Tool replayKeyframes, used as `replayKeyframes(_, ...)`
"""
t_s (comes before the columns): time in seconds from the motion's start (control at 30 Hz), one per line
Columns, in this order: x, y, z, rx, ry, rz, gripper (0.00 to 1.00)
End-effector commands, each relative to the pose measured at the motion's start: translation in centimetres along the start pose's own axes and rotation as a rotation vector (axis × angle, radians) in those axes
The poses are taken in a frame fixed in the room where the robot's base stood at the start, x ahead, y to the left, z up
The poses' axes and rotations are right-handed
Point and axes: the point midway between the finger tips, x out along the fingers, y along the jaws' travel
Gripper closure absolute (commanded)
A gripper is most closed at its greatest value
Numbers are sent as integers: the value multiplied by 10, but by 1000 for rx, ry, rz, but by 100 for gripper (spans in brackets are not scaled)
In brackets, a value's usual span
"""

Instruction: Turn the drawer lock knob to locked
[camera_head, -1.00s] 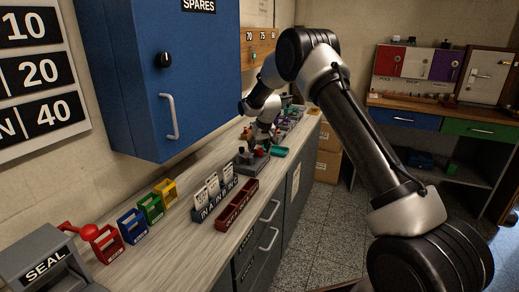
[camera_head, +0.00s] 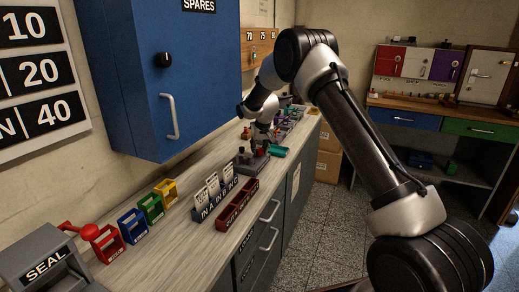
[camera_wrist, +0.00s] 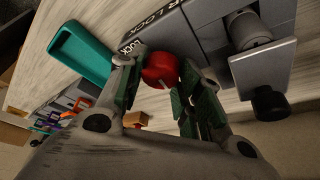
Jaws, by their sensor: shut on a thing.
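My gripper (camera_wrist: 157,85) is shut on the knob, one green-padded finger on each side. In the head view the grey lock block (camera_head: 247,164) stands on the counter, and my gripper (camera_head: 260,145) is down at it, small and partly hidden by my wrist. Which way the knob is set is hard to tell.
A teal tray (camera_wrist: 80,55) lies beside the lock block. A lever-like part with a black knob (camera_wrist: 268,102) sticks out on the block's other side. A red rack (camera_head: 237,205) and labelled card holders stand nearer on the counter. A blue cabinet (camera_head: 165,80) hangs above.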

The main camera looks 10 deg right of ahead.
Motion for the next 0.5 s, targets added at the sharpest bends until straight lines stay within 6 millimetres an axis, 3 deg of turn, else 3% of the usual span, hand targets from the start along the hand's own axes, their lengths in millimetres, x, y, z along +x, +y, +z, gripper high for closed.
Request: replayKeyframes(0.5, 1, -3, 0, 409, -2, 173, 89)
